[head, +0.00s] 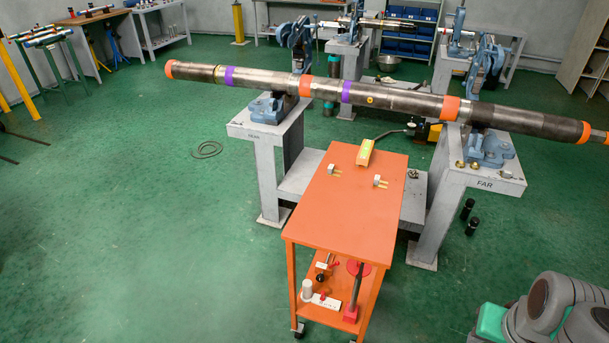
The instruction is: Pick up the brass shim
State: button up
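I cannot single out the brass shim with certainty. Small brass-coloured pieces (475,166) lie on the top of the grey stand marked FAR (508,188), left of the blue vise base (488,148). They are too small to tell their shape. Two small grey pieces with brass-coloured pins, a left one (331,168) and a right one (378,179), lie on the orange cart top (345,215). A yellow block (365,151) with a greenish face lies at the cart's far edge. My arm shows at the lower right, but my gripper is out of view.
A long steel pipe (400,101) with orange and purple bands spans the near stand (265,130) and the FAR stand, above the cart's far end. The cart's lower shelf holds a red-based post (354,290) and tools. Green floor at left is mostly clear.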

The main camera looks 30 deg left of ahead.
aim_at(330, 169)
jog(key=u, duration=2.35)
jog(key=i, duration=3.2)
jog(key=z, duration=2)
jog(key=i, duration=0.55)
jog(key=z, duration=0.7)
